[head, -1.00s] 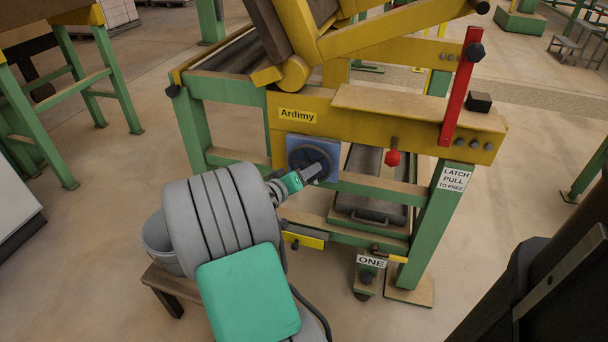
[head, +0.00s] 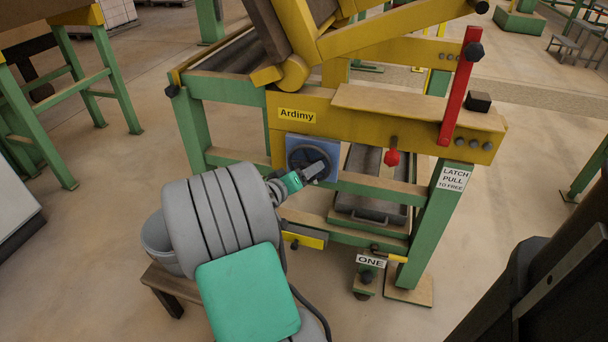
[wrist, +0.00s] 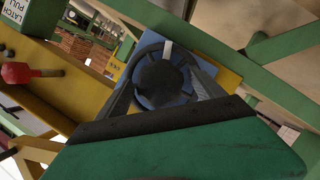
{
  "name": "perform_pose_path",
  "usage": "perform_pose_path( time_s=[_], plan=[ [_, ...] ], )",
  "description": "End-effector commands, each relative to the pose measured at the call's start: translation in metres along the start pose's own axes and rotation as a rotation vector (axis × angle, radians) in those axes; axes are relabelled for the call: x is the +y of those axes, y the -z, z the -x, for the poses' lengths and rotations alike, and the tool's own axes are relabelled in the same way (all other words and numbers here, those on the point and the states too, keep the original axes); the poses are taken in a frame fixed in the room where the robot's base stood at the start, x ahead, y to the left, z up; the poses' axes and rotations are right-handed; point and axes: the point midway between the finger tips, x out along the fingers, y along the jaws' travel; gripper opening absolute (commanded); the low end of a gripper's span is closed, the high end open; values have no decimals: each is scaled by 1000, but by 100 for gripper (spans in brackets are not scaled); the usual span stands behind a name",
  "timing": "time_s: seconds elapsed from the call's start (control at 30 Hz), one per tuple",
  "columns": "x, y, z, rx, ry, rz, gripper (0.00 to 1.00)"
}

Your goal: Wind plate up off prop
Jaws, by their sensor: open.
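A dark round handwheel (head: 308,158) sits on a blue square plate on the yellow beam, under the "Ardimy" label. It also shows in the wrist view (wrist: 163,78), with a pale mark at its rim. My gripper (head: 316,170) is open at the lower right of the wheel and overlaps it; in the wrist view its fingers lie either side of the wheel. I cannot tell whether they touch it. A yellow tilted frame (head: 390,35) rises above the beam. A red bar (head: 461,85) stands at the beam's right end; I cannot tell whether it is the prop.
A red knob (head: 392,157) hangs right of the wheel. A "LATCH PULL TO FREE" sign (head: 454,178) is on the green right leg. A "ONE" sign (head: 370,262) stands low over a pedal-like box. A green rail (head: 380,187) runs just below my gripper.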

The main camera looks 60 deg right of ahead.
Motion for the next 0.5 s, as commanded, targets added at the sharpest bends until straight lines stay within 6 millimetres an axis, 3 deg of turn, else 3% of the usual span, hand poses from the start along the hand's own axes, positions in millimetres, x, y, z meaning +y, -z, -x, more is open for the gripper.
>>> perform_pose_path(
  time_s=[0.17,0.5],
  plan=[
    [0,2,11,3,3,1,78],
    [0,2,73,2,3,2,78]
  ],
)
